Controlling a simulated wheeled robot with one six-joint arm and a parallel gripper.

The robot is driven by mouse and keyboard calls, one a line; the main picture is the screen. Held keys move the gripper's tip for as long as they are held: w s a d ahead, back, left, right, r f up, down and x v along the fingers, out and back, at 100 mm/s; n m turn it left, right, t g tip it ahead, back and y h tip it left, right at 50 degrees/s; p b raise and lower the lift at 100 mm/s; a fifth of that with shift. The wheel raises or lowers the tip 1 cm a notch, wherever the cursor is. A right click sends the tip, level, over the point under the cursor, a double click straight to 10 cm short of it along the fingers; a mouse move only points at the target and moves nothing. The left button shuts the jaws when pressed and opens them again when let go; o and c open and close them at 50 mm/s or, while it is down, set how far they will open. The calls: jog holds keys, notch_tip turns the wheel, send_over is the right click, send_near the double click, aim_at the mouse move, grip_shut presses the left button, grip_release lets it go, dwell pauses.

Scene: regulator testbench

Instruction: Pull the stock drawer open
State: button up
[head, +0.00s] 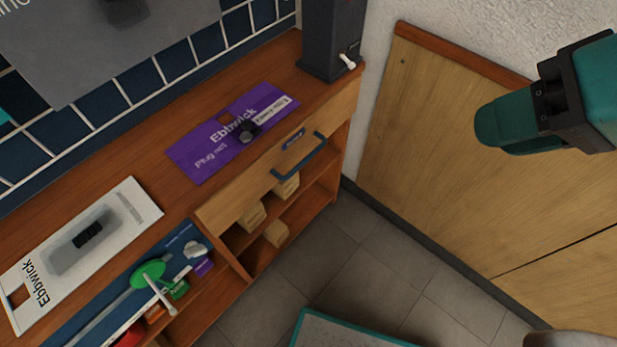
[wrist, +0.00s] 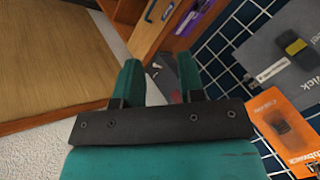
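The stock drawer (head: 245,194) is a light wooden front under the bench top, with a dark blue bar handle (head: 304,165) and a small label plate above the handle. Its front looks flush with the bench, so it appears shut. My gripper (head: 485,125) is teal and black, at the right of the head view, in front of a wooden panel and well apart from the handle. In the wrist view my gripper (wrist: 159,78) shows two teal fingers spread apart with nothing between them. The handle appears small near the top of the wrist view (wrist: 168,10).
The bench top (head: 110,180) carries a purple plug card (head: 205,152), a white card (head: 125,205) and a dark grey box (head: 330,40). Shelves below hold small cartons (head: 286,186). A wooden panel (head: 430,130) stands at right.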

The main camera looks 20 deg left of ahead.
jog(key=w+a+f+m+t+y+b, duration=0.1)
jog(key=a+f+m+y+b, duration=0.15)
jog(key=f+b, duration=0.65)
jog(key=w+a+f+m+t+y+b, duration=0.1)
jog(key=w+a+f+b, duration=0.15)
jog(key=f+b, duration=0.55)
jog(key=m+t+y+b, duration=0.2)
jog(key=m+y+b, duration=0.2)
jog(key=m+b, duration=0.25)
send_near(308, 157)
jog(key=shift+n, duration=0.4)
jog(key=p+x, duration=0.4)
jog(key=x, duration=0.5)
jog(key=shift+s+f, duration=0.1)
jog(key=shift+w+a+f+p, duration=0.3)
jog(key=shift+a, duration=0.2)
grip_shut()
